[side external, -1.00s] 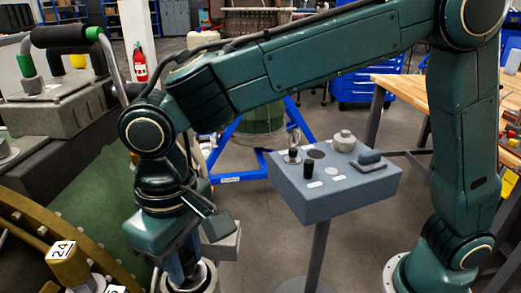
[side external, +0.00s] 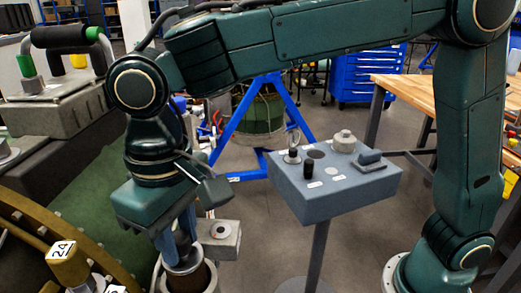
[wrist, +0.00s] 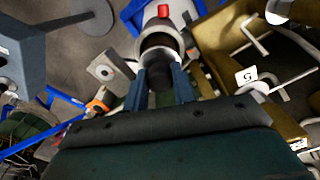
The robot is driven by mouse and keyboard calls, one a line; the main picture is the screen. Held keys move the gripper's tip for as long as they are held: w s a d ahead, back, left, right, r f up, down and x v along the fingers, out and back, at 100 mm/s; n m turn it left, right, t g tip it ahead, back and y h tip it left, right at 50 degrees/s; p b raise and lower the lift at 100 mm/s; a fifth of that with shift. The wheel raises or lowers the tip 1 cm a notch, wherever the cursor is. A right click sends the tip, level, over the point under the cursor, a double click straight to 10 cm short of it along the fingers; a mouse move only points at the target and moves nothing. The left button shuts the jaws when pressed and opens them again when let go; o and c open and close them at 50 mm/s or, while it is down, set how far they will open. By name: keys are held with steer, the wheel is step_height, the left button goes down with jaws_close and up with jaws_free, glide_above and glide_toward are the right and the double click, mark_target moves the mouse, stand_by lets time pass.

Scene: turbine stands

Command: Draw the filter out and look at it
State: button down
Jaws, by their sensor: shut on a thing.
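My gripper (side external: 178,248) points down at the lower left of the side view. Its blue fingers are shut on the dark knob on top of the filter. The filter shows a metal cap (side external: 184,266) and a brownish body (side external: 198,280) below it. The body stands partly above the light grey round rim of its housing (side external: 214,274); its lower part is hidden. In the wrist view my gripper (wrist: 160,85) has the dark knob (wrist: 160,72) between its fingers, with the pale housing (wrist: 150,14) beyond, bearing a red part.
A grey block (side external: 226,238) with a round fitting stands close right of the housing. A blue-grey pedestal (side external: 330,195) with knobs stands further right. A brass-coloured flange (side external: 45,235) with numbered tags is at left. Floor between block and pedestal is open.

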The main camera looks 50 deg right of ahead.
steer(key=shift+r, duration=3.2)
steer(key=shift+r, duration=1.7)
steer(key=w+d+r+m, duration=0.1)
steer(key=w+d, duration=0.2)
steer(key=d, duration=0.8)
steer(key=w+d+m, duration=0.1)
steer(key=w+d, duration=0.2)
steer(key=d, duration=0.7)
steer(key=w+d+r+m, duration=0.1)
steer(key=w+d, duration=0.3)
steer(key=d, duration=0.7)
step_height(320, 180, down, 35)
steer(key=shift+s+a+r, duration=0.15)
steer(key=shift+s+a, duration=0.05)
steer(key=shift+a, duration=0.1)
